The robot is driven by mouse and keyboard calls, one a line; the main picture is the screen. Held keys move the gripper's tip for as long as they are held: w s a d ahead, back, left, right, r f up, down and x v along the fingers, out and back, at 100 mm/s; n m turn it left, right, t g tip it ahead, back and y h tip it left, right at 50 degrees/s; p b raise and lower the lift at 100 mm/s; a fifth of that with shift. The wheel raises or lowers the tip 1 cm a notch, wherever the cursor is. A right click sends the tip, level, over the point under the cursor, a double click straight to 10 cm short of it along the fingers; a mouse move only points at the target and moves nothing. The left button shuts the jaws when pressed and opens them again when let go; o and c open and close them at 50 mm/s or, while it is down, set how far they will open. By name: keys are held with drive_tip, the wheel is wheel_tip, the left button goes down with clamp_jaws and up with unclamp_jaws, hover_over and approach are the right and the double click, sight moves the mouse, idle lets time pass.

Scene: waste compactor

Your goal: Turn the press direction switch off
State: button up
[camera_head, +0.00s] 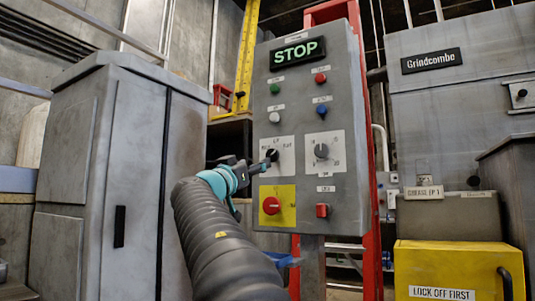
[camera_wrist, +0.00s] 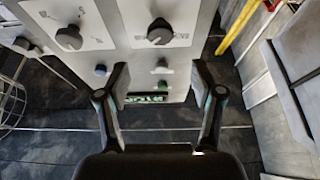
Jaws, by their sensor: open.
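The grey control panel (camera_head: 345,80) carries a white-plated dark rotary switch (camera_head: 273,154) at left, with small labels I cannot read fully. A second dark knob (camera_head: 321,150) sits on a white plate to its right. Which one is the press direction switch is not readable. My gripper (camera_head: 262,164) is at the left switch, partly covering it. In the wrist view, which is upside down, my open gripper (camera_wrist: 158,68) has its fingers apart, with the left switch (camera_wrist: 160,30) centred beyond the tips. The other knob (camera_wrist: 70,37) lies to the left there. Contact is not clear.
Small buttons and a lit STOP display (camera_head: 297,52) are above. A grey cabinet (camera_head: 125,180) stands left, a yellow box (camera_head: 455,265) right.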

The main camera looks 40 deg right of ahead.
sight(271, 155)
drive_tip(key=p+x, duration=0.4)
drive_tip(key=x, duration=0.5)
drive_tip(key=shift+r, duration=0.15)
drive_tip(key=shift+x, duration=0.75)
drive_tip(key=shift+f, duration=0.2)
drive_tip(key=c, duration=1.1)
drive_tip(key=shift+a, duration=0.15)
